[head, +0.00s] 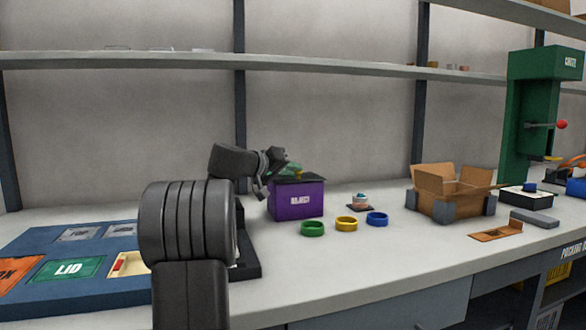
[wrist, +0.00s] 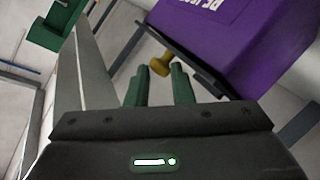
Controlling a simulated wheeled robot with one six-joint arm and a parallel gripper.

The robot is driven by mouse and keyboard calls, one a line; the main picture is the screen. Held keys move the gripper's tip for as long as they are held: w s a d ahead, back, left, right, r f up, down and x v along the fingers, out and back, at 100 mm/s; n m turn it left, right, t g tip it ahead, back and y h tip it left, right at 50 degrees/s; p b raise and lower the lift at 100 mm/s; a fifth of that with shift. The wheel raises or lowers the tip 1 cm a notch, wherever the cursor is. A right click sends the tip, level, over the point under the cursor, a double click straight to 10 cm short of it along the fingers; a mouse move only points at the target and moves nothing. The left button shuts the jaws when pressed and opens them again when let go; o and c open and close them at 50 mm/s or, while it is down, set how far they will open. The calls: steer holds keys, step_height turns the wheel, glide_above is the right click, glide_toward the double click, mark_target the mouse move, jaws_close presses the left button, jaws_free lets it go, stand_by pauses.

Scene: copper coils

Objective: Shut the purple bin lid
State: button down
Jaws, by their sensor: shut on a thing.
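The purple bin (head: 297,204) stands on the bench with its white label facing me; it also shows upside down in the wrist view (wrist: 225,40). Its dark lid (head: 305,179) lies across the top of the bin, nearly level. I cannot tell whether it is fully seated. In the wrist view the dark lid edge (wrist: 180,58) runs close along the purple wall. My gripper (head: 284,171) is above the lid, with green fingers.
An open cardboard box (head: 450,205) stands farther right. A blue board (head: 40,245) lies left.

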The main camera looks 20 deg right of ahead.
steer(key=shift+s+d+f, duration=0.1)
steer(key=shift+s+f, duration=0.05)
steer(key=shift+f, duration=0.8)
steer(key=c, duration=1.2)
jaws_free()
steer(key=shift+s+d, duration=0.1)
steer(key=shift+s, duration=0.05)
steer(key=shift+c, duration=0.2)
steer(key=shift+a, duration=0.25)
steer(key=shift+s+a, duration=0.1)
steer(key=shift+a, duration=0.2)
steer(key=r+p+v, duration=0.1)
steer(key=p+v, duration=0.1)
steer(key=v, duration=1.1)
steer(key=shift+r, duration=0.2)
steer(key=b+x, duration=0.1)
steer(key=x, duration=0.8)
steer(key=shift+b, duration=0.3)
